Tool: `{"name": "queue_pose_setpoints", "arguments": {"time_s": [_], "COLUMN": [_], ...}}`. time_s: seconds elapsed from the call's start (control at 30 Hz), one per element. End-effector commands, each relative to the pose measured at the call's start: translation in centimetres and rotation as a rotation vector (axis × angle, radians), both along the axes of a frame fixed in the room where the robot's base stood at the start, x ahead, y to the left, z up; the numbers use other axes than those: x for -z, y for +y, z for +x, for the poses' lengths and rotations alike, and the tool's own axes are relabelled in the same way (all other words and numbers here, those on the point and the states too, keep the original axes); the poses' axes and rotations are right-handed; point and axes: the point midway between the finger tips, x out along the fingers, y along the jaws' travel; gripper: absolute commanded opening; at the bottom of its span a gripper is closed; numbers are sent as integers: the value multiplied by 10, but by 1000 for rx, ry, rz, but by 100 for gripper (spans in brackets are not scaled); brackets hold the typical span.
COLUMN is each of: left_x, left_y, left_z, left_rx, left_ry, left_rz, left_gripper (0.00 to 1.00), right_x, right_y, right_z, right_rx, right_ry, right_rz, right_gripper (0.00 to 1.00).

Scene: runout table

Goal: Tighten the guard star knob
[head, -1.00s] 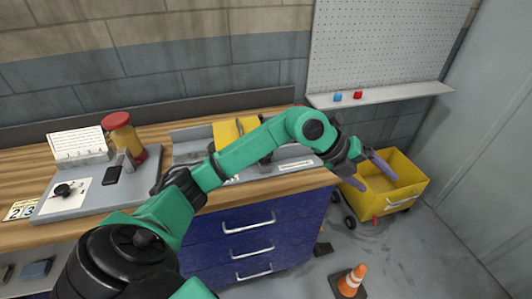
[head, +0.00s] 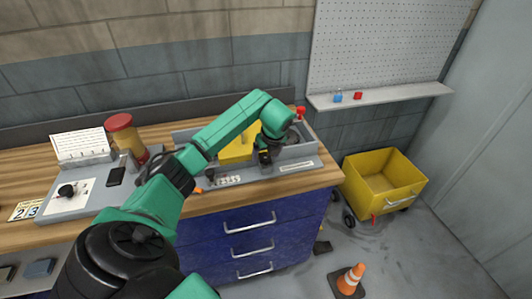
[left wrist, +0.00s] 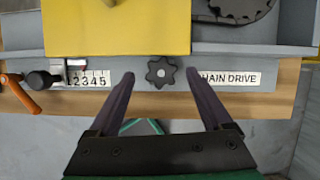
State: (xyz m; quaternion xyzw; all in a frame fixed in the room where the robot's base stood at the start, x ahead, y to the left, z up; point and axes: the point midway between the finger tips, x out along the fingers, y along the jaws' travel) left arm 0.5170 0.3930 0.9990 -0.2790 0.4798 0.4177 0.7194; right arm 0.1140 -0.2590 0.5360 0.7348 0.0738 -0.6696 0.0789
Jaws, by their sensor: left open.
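The star knob (left wrist: 161,72) is black and lobed. In the left wrist view it sits on the front of the grey machine, just below the right corner of the yellow guard (left wrist: 115,27). My left gripper (left wrist: 160,76) is open, its two dark fingers pointing at the knob, with one fingertip on each side and visible gaps. Whether the fingers are level with the knob in depth I cannot tell. In the head view the yellow guard (head: 238,150) is partly behind my left arm, which hides the knob. My right gripper is not in view.
Left of the knob are a number scale (left wrist: 88,80), a black round knob (left wrist: 40,80) and an orange lever (left wrist: 20,95). A "CHAIN DRIVE" label (left wrist: 230,78) is at right. A red-lidded jar (head: 126,138) stands left on the bench. A yellow cart (head: 383,180) stands on the floor.

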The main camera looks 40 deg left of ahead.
Motion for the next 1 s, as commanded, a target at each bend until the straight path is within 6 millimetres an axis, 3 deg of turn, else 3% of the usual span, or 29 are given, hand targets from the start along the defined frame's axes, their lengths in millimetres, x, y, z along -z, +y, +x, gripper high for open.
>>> {"name": "queue_pose_setpoints", "arguments": {"time_s": [0.3, 0.37, 0.53, 1.0], "left_x": [8, 8, 8, 10], "left_y": [2, 2, 2, 4], "left_z": [1, 1, 1, 0], "left_rx": [1, 1, 1, 109], "left_ry": [0, 0, 1, -1], "left_rz": [0, 0, -1, 2], "left_gripper": [83, 64, 0, 0], "right_x": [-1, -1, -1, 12], "right_y": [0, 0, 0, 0], "right_z": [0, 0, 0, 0], "right_rx": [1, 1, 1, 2], "right_ry": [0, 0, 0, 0], "right_rz": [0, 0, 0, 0], "right_gripper": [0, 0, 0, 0]}}
